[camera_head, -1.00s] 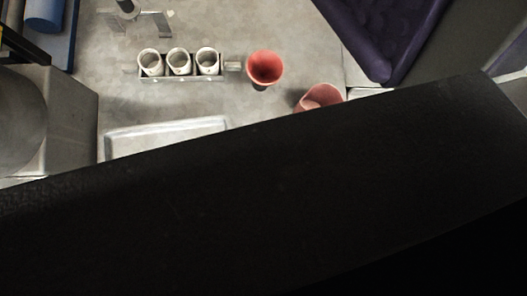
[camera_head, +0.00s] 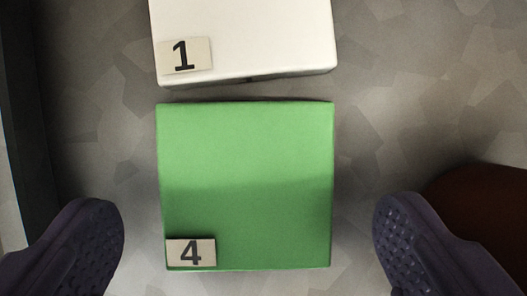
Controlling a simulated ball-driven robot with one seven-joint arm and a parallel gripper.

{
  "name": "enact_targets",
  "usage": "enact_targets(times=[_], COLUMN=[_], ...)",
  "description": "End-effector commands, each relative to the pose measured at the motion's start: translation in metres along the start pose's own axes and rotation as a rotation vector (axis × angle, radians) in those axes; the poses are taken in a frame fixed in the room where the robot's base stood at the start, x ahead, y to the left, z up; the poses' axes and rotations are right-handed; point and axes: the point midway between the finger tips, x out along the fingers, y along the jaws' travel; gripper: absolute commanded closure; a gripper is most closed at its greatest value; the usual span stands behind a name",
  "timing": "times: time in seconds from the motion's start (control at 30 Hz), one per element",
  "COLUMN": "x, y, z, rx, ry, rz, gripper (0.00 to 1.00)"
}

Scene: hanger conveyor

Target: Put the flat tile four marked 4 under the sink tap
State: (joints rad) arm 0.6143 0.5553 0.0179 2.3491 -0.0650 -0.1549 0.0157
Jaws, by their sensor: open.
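The flat tile four (camera_head: 250,165) is a green square with a small label reading 4 at its lower left corner. It lies flat on a grey mottled surface in the middle of the view. My gripper (camera_head: 248,235) is open, with one dark purple padded finger to the left of the tile and one to the right. Both fingers are apart from the tile, with a gap on each side. The sink tap is not in view now.
A white tile (camera_head: 250,40) labelled 1 lies just above the green tile, with a narrow gap between them. A dark edge (camera_head: 30,120) runs along the left side. A dark brown-red rounded thing (camera_head: 490,205) is behind the right finger. Grey surface is bare at the upper right.

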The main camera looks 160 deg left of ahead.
Motion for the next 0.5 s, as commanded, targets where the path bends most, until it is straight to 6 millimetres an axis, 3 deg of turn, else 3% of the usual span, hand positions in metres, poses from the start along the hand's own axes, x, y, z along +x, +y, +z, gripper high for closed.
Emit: enact_targets(times=[0.1, 0.37, 0.5], x=[0.0170, 0.0189, 0.0187], y=[-0.0006, -0.0005, -0.0006], z=[0.0006, -0.0003, -0.0004], rx=[-0.001, -0.001, -0.001], ry=[0.000, 0.000, 0.000], rz=[0.000, 0.000, 0.000], gripper=[0.00, 0.00, 0.30])
